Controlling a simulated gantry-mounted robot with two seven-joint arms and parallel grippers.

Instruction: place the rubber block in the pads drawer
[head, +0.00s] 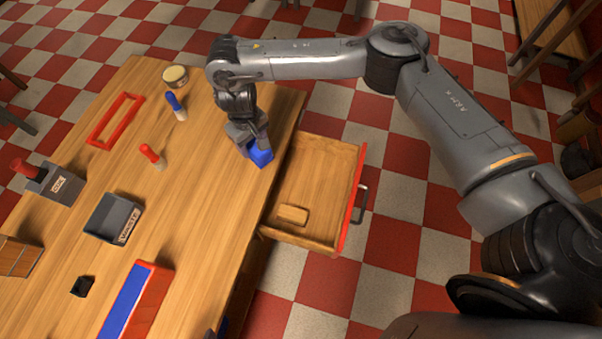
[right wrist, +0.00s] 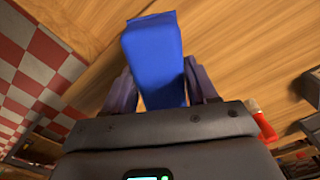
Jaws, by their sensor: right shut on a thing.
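A blue block (head: 262,154), which looks like the rubber block, is held between the fingers of my right gripper (head: 254,143). In the right wrist view the blue block (right wrist: 152,55) sticks out between the two fingers of the gripper (right wrist: 160,88). The block is at the table's right edge, beside an open drawer; its exact height above the wood cannot be told. The open drawer (head: 322,180) has a red front with a dark handle. Its label is not visible. A small wooden block (head: 293,214) lies inside near its front-view corner. My left gripper is not in view.
On the wooden table (head: 205,180) are a grey waste bin (head: 110,215), a red frame (head: 115,120), blue-topped (head: 175,105) and red-topped (head: 151,155) tools, a round tin (head: 175,77) and a blue-and-red box (head: 137,300). Most of the drawer floor is clear.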

